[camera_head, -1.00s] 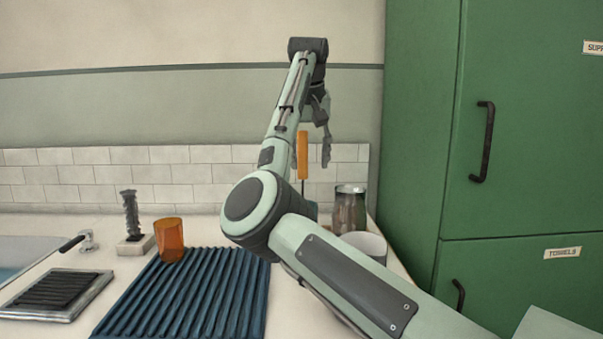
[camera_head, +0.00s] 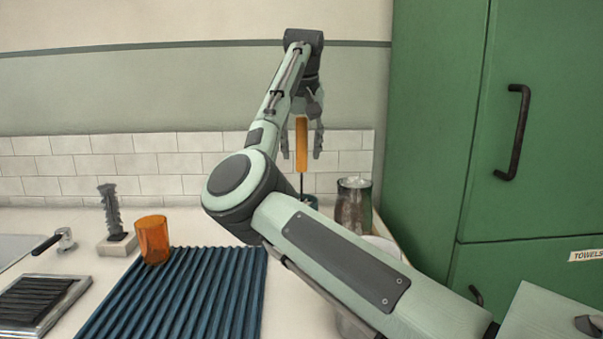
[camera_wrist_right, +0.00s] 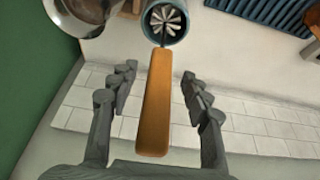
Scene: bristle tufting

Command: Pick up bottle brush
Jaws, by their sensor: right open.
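The bottle brush has an orange handle (camera_head: 302,146) that stands upright. In the right wrist view its handle (camera_wrist_right: 160,105) runs to a thin dark stem and pale bristles (camera_wrist_right: 166,18) inside a blue-teal cup (camera_wrist_right: 178,36). In the head view my arm hides most of that cup. My right gripper (camera_head: 302,152) points down with its fingers on either side of the handle. In the right wrist view the gripper (camera_wrist_right: 158,82) is open, with a visible gap between each finger and the handle. My left gripper is not in view.
A glass jar (camera_head: 354,207) stands right of the brush, close to the green cabinet (camera_head: 430,130). An orange tumbler (camera_head: 152,240) sits by the blue ribbed mat (camera_head: 180,300). A dark bristled piece (camera_head: 110,210) stands on a block at left. The tiled wall (camera_head: 150,165) is behind.

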